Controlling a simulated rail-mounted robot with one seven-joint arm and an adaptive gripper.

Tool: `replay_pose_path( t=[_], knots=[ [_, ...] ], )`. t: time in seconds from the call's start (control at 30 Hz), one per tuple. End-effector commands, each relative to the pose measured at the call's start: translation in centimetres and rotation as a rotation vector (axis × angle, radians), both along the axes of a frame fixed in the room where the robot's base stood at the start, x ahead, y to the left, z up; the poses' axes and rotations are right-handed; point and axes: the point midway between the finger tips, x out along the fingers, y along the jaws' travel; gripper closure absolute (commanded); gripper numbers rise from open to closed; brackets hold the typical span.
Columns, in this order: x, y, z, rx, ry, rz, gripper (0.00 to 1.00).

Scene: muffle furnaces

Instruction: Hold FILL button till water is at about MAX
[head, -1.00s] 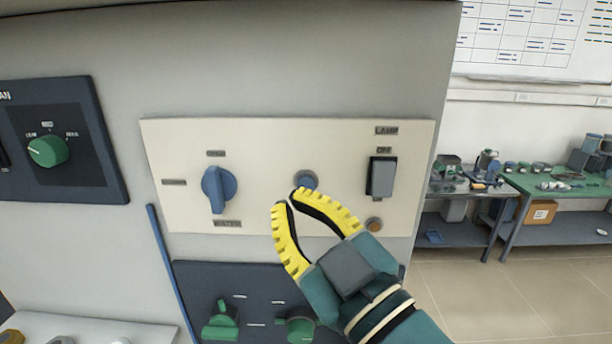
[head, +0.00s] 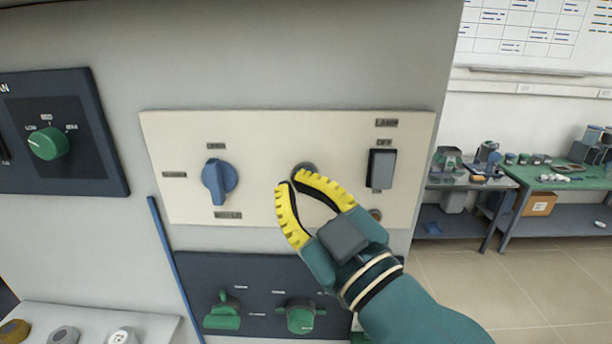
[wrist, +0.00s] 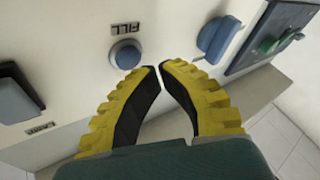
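The FILL button (wrist: 125,54) is a round blue button on the cream panel, with the FILL label (wrist: 125,27) beside it, upside down in the wrist view. In the head view the button (head: 303,168) is partly covered by a yellow finger. My gripper (head: 289,182) has its two ribbed yellow fingers bowed, with the tips almost together and nothing between them. In the wrist view the tips (wrist: 159,67) are just beside the button; I cannot tell whether they touch it. No water level or MAX mark shows.
A blue knob (head: 219,180) is left of the button and a LAMP rocker switch (head: 381,170) is right of it. Green valve knobs (head: 301,316) are on the dark panel below. A blue vertical strip (head: 172,262) runs at the left. Benches with lab items (head: 560,180) stand far right.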

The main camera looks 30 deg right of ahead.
Motion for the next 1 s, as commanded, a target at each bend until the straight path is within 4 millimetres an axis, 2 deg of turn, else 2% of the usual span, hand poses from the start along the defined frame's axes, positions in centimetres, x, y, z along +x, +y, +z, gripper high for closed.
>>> replay_pose_path(
  t=[0.67, 1.0],
  knots=[
    [0.02, -0.01, 0.00, 0.000, 0.000, 0.000, 1.00],
    [0.77, -0.40, 0.00, 0.000, 0.000, 0.000, 1.00]
  ],
)
